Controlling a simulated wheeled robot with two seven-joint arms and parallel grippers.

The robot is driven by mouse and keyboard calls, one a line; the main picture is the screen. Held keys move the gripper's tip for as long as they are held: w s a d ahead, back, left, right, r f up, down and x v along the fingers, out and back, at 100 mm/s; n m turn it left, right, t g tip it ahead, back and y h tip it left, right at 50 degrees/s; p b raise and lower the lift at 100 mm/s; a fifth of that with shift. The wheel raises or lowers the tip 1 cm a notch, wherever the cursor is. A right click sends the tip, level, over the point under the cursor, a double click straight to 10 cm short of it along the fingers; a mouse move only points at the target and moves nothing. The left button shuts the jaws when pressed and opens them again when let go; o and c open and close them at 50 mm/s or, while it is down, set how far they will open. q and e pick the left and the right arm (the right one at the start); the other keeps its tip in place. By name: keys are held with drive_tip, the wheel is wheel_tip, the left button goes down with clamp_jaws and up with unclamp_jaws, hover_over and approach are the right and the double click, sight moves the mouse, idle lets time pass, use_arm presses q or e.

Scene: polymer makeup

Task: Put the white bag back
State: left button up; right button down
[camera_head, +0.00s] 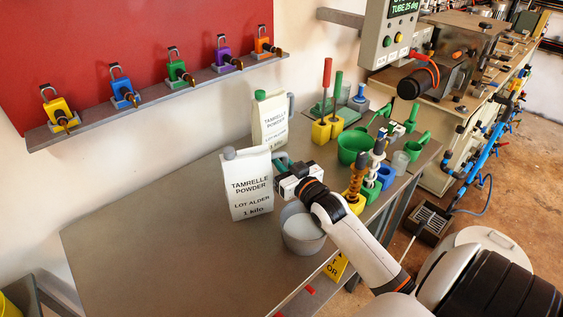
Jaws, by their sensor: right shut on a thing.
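A white bag (247,187) with a grey cap, printed "TAMRELLE POWDER, LOT ALDER, 1 kilo", is upright over the grey table (150,230). I cannot tell whether its base touches the table. My right gripper (281,166) is at the bag's right edge and shut on it; its fingertips are partly hidden. A second white bag (270,122) with similar print and a green cap stands behind, closer to the wall. My left gripper is not in view.
A grey bucket (303,232) stands under my right wrist. Green cups (354,147), yellow blocks (321,132) and other small containers crowd the table's right end. Coloured padlocks (124,92) line a wall shelf. The table's left part is clear.

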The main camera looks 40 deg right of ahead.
drive_tip(key=c, duration=1.4)
unclamp_jaws()
drive_tip(key=shift+c, duration=0.2)
drive_tip(key=s+a+b, duration=0.1)
drive_tip(key=s, duration=1.1)
